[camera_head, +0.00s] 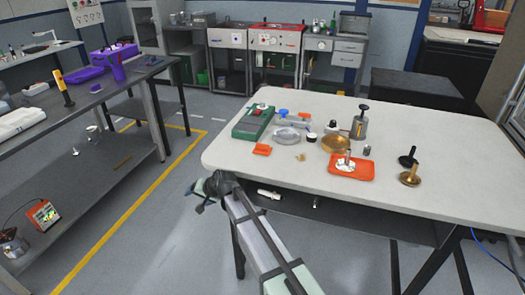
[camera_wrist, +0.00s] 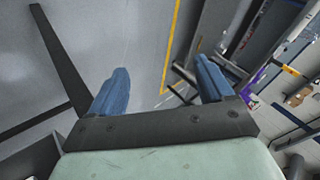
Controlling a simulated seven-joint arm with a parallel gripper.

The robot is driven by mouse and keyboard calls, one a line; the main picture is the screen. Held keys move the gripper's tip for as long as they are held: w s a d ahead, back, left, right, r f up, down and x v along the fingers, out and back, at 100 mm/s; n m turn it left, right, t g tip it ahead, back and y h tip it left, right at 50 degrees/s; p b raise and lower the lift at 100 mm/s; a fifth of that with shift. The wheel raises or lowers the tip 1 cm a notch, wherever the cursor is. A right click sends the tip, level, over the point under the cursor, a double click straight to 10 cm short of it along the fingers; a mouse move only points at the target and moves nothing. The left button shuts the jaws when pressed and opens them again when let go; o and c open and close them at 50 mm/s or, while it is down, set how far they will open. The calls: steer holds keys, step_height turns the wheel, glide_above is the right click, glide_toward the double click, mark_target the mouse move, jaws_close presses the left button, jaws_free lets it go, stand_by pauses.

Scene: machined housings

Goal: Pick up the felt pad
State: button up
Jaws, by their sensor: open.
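My gripper (camera_head: 200,192) is off the near left edge of the white table (camera_head: 225,158) in the head view. In the wrist view its two blue fingers stand wide apart, so my gripper (camera_wrist: 161,84) is open and empty, with floor and a workbench beyond it. No object is clearly recognisable as the felt pad. A small flat orange piece (camera_head: 262,149) lies near the table's left front and might be it, but I cannot tell its material. The wrist view shows none of the tabletop objects.
A green case (camera_head: 246,131) stands behind the orange piece. An orange tray (camera_head: 365,172), a brass bowl (camera_head: 335,145), a grey dish (camera_head: 287,136) and a grey can with a dark knob (camera_head: 359,125) stand farther right. The table's front left is mostly clear.

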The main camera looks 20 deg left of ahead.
steer(key=s+a+r+n+y, duration=0.1)
steer(key=s+a+r, duration=0.1)
steer(key=a+r, duration=0.55)
steer(key=s+a+r+y, duration=0.1)
steer(key=s+a+r, duration=0.2)
steer(key=a+r, duration=0.45)
steer(key=n+g+h, duration=0.2)
steer(key=n+h, duration=0.4)
steer(key=n, duration=0.8)
glide_toward(263, 145)
steer(key=x, duration=0.4)
steer(key=shift+w+f, duration=0.1)
steer(key=shift+x, duration=3.1)
steer(key=shift+w+a, duration=0.1)
